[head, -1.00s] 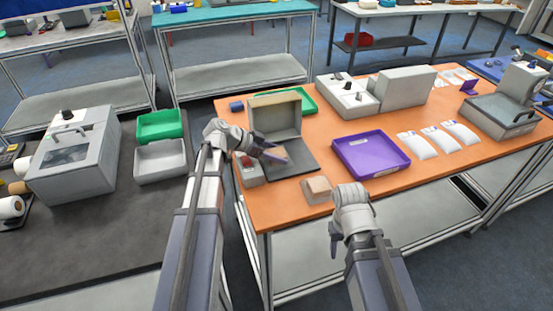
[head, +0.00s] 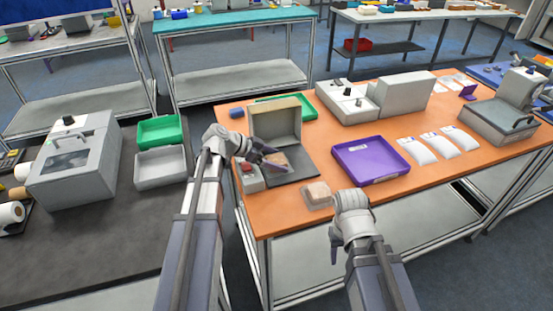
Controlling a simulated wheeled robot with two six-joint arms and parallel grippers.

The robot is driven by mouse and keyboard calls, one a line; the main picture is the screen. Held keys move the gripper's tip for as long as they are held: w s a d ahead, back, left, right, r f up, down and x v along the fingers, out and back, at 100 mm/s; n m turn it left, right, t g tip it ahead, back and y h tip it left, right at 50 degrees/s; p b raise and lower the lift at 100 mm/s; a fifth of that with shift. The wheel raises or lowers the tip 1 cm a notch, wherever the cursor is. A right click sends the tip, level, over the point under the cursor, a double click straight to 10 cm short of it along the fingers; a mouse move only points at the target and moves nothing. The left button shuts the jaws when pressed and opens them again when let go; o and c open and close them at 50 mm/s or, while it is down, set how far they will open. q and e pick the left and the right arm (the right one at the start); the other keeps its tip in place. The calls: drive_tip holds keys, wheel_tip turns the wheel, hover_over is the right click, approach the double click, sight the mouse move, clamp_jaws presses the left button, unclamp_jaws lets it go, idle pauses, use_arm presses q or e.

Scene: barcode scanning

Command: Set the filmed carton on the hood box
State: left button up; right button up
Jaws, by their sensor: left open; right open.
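A small tan carton (head: 317,193) with a pale, film-like look sits at the front edge of the orange table. A second tan carton (head: 277,160) lies on the dark plate in front of an open grey box (head: 288,120) with a raised, hood-like back. My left gripper (head: 266,158) is open at this second carton and partly hides it; I cannot tell whether they touch. My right gripper (head: 337,243) is open and empty, low in front of the table edge, right of the front carton.
A grey windowed box (head: 90,182) stands on the dark bench at left, beside green (head: 160,129) and grey bins (head: 160,168). A purple tray (head: 371,158), white pouches (head: 438,147) and a grey machine (head: 403,95) occupy the orange table. Its front right strip is clear.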

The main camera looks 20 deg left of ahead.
use_arm(q)
drive_tip(key=p+v, duration=0.5)
drive_tip(key=v, duration=0.5)
drive_tip(key=shift+r+p, duration=0.2)
drive_tip(key=shift+p, duration=0.15)
drive_tip(key=shift+s+a+r+p, duration=0.35)
drive_tip(key=shift+a+p, duration=0.05)
drive_tip(key=shift+a, duration=0.15)
